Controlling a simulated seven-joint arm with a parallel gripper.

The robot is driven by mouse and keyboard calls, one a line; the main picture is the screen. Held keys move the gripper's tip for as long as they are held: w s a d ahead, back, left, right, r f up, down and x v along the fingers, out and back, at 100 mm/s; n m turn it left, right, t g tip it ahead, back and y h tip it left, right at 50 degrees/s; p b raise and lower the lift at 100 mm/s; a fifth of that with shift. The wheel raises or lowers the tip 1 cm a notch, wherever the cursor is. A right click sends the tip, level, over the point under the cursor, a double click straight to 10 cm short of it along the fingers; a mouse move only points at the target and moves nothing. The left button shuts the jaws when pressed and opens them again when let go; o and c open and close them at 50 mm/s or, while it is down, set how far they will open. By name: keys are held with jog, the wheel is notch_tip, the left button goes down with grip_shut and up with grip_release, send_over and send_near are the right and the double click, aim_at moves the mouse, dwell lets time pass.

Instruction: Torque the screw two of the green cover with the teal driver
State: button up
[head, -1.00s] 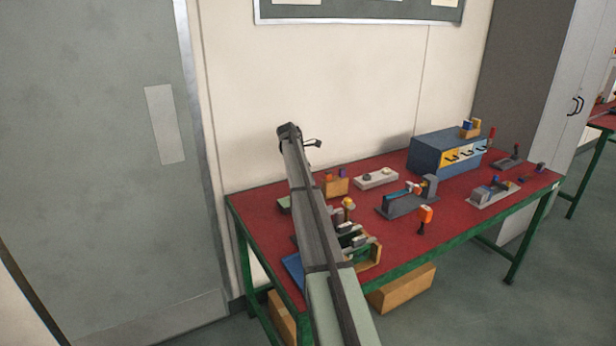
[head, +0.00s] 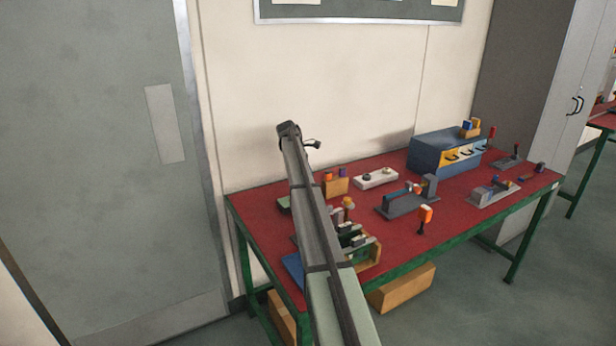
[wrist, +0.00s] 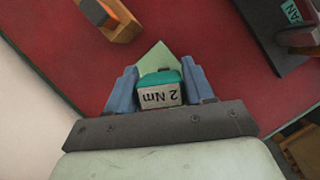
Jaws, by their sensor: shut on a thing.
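The teal driver (wrist: 160,78) shows in the wrist view, with a pale label reading "2 Nm". My gripper (wrist: 160,90) is shut on it, one blue finger on each side. A pale green surface (wrist: 153,57), which looks like the green cover, shows just beyond the driver, partly hidden behind it. The screw and the driver's tip are hidden, so I cannot tell whether they touch. In the head view a small green piece (head: 284,203) shows at the left of my arm. My gripper and the driver are hidden behind my arm there.
A wooden block with an orange part (wrist: 118,18) lies near, also in the head view (head: 336,186). A dark block with a teal label (wrist: 275,35) stands at upper right in the wrist view. The red table (head: 395,240) carries a blue box (head: 432,155) and several fixtures.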

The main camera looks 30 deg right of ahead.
jog(key=shift+m+g+y, duration=0.4)
jog(key=shift+m, duration=0.9)
jog(key=shift+m, duration=0.8)
jog(key=shift+s+a+m+g+y, duration=0.1)
jog(key=shift+m+g+y, duration=0.35)
jog(key=shift+m, duration=0.25)
jog(key=shift+a+m+y, duration=0.1)
jog(key=shift+m+y, duration=0.45)
jog(key=shift+m, duration=0.95)
jog(key=shift+n, duration=0.4)
jog(key=shift+r, duration=0.1)
jog(key=shift+r, duration=1.7)
